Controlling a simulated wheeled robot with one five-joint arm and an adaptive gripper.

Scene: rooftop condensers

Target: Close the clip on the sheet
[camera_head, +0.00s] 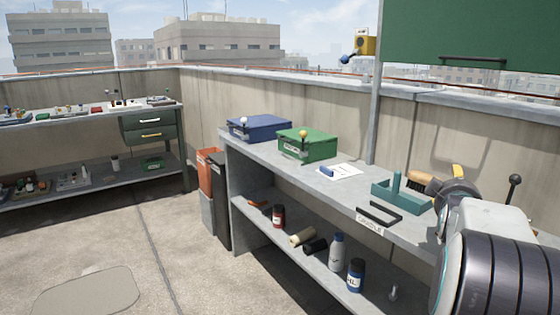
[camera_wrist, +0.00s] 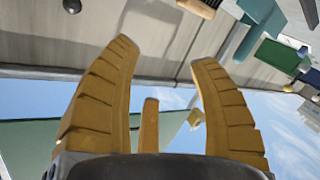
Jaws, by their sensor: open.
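In the head view a white sheet (camera_head: 345,171) lies on the bench top, right of the green box. A small blue clip (camera_head: 327,171) is at its left edge; whether its jaws are open or shut is too small to tell. My gripper (camera_head: 458,171) is partly visible at the right, above the bench and well right of the sheet. In the wrist view the two yellow fingers of my gripper (camera_wrist: 165,54) are spread apart with nothing between them. I cannot make out the clip there.
The bench (camera_head: 300,178) holds a blue box (camera_head: 258,128), a green box (camera_head: 308,145), a teal caddy (camera_head: 402,199), a brush (camera_head: 420,183) and a black bracket (camera_head: 380,214). A grey post (camera_head: 374,100) rises behind. Bottles stand on the lower shelf. Floor (camera_head: 190,260) is clear.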

